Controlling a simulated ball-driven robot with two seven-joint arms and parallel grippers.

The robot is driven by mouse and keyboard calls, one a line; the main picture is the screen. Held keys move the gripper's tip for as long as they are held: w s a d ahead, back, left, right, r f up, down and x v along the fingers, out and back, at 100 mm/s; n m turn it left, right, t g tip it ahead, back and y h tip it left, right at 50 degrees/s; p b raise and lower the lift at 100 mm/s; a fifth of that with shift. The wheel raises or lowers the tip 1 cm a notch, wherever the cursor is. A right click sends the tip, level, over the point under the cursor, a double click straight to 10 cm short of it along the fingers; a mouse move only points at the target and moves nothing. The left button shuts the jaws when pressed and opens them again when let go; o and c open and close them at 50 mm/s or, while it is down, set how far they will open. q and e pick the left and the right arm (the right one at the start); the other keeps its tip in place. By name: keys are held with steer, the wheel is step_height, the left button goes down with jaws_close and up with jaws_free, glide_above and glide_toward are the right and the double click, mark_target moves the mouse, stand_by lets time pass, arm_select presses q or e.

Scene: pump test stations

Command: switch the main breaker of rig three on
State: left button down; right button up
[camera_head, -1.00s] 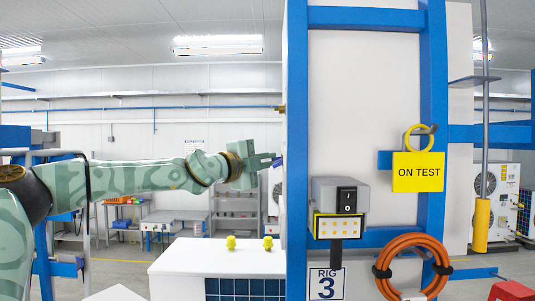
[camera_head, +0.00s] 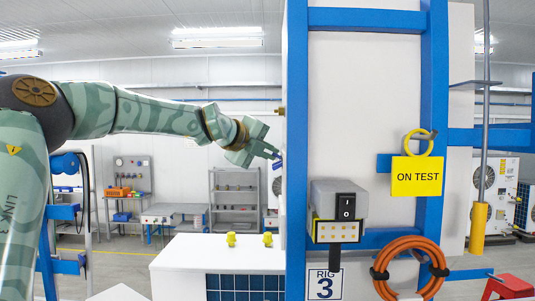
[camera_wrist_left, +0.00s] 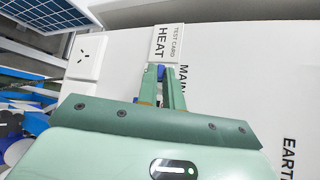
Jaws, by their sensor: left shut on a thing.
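My left gripper (camera_head: 273,154) reaches the left side of the rig three panel (camera_head: 297,110), angled down to the right. In the left wrist view its fingers (camera_wrist_left: 166,84) are shut on a small blue piece (camera_wrist_left: 161,72), mostly hidden between the tips. Black "MAIN" lettering (camera_wrist_left: 182,79) is beside the fingers on the white face, so the piece may be the main breaker's handle; its body and on or off marks are hidden. A "TEST CARD HEAT" card (camera_wrist_left: 168,44) is just beyond the tips. My right gripper is not in view.
A white unit with yellow caps (camera_head: 231,239) stands below my gripper. A white socket (camera_wrist_left: 87,55) is left of the card.

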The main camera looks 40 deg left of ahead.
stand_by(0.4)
arm_select(q)
steer(key=c, duration=1.8)
jaws_free()
steer(key=b+v, duration=0.5)
steer(key=v, duration=1.1)
steer(key=shift+s, duration=0.15)
